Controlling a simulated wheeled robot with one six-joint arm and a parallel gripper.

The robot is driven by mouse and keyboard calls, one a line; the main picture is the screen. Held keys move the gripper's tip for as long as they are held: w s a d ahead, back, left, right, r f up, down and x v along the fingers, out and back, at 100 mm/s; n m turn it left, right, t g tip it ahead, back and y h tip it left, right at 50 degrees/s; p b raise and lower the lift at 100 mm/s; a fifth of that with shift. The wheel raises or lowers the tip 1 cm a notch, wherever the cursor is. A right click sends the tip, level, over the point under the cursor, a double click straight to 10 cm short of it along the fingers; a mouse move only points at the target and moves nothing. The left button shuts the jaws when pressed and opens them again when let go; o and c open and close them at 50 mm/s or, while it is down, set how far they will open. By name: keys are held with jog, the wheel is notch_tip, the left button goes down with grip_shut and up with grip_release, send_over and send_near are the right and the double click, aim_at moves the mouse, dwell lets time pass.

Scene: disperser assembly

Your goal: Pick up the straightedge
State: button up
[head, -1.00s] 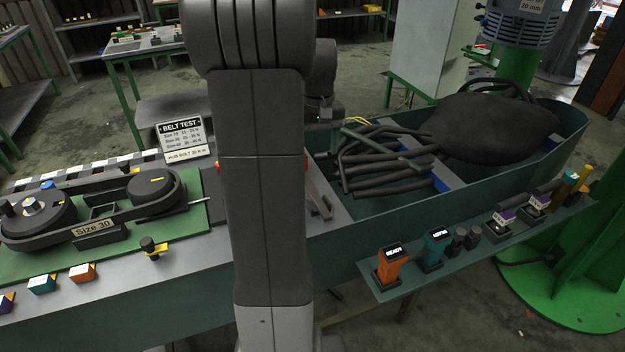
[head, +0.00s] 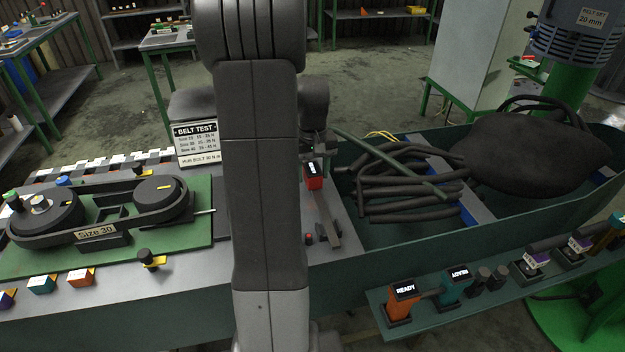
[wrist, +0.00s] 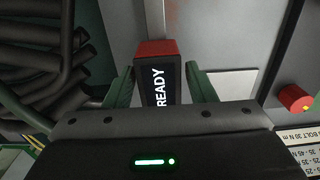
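My gripper (wrist: 160,88) points down over the bench, its two green fingers on either side of a red tester with a READY screen (wrist: 158,78). Narrow gaps show between fingers and tester, so the gripper looks open around it. In the head view the red tester (head: 313,176) stands on the bench just below my wrist. A flat grey-brown bar (head: 328,220) lies on the bench in front of it; I cannot tell whether this is the straightedge. A long dark green bar (head: 390,160) lies across the black hoses in the trough and may be it instead. My arm hides part of the bench.
The trough (head: 400,245) holds black hoses and a large dark bundle (head: 540,150). A Size 30 belt rig (head: 95,232) stands left, with the BELT TEST sign (head: 196,143) behind. A front shelf (head: 440,312) carries orange and teal testers. A red knob (wrist: 295,98) sits near my gripper.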

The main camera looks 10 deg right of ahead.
aim_at(312, 169)
grip_shut()
jog(key=shift+r, duration=0.1)
notch_tip(312, 169, up, 10)
dwell(0.5)
